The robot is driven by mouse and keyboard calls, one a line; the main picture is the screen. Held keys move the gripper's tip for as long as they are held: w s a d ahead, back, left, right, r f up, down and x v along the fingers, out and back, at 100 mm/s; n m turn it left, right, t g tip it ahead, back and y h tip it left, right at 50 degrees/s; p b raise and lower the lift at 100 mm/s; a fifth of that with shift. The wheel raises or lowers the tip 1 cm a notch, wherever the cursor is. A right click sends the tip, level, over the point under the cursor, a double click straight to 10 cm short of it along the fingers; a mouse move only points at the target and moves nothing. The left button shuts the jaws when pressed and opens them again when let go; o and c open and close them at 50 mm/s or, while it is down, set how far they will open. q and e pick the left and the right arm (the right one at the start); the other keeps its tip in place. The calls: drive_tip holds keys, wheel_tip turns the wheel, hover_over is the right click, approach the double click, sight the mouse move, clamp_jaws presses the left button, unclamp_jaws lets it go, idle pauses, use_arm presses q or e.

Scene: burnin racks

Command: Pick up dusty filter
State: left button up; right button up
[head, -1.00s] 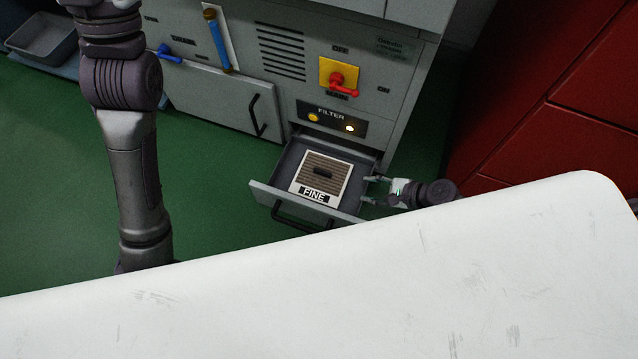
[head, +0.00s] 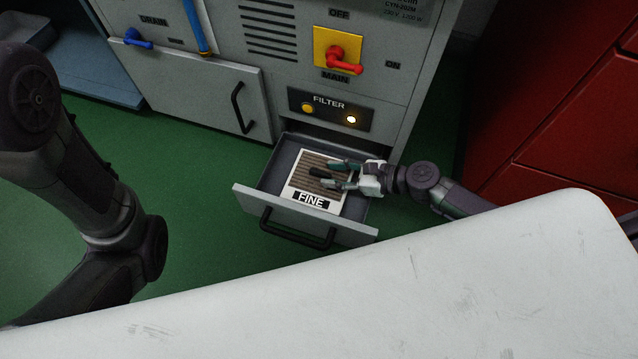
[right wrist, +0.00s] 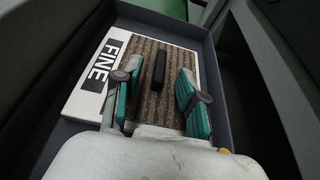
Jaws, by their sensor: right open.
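The dusty filter (head: 304,184) is a white-framed panel with brown pleats, a dark handle and a label reading FINE. It lies in the open drawer (head: 262,200) of the grey machine. My right gripper (head: 328,175) is open over the filter, coming from the right. In the right wrist view the filter (right wrist: 96,90) lies below the two green-padded fingers (right wrist: 158,88), with its black handle (right wrist: 159,69) between and just beyond their tips. The handle looks free of the fingers. My left arm is at the left; its gripper is not in view.
A white worktop (head: 380,300) fills the foreground. Red cabinets (head: 575,150) stand at the right. Green floor is free left of the drawer.

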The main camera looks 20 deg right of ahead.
drive_tip(key=shift+x, duration=1)
clamp_jaws()
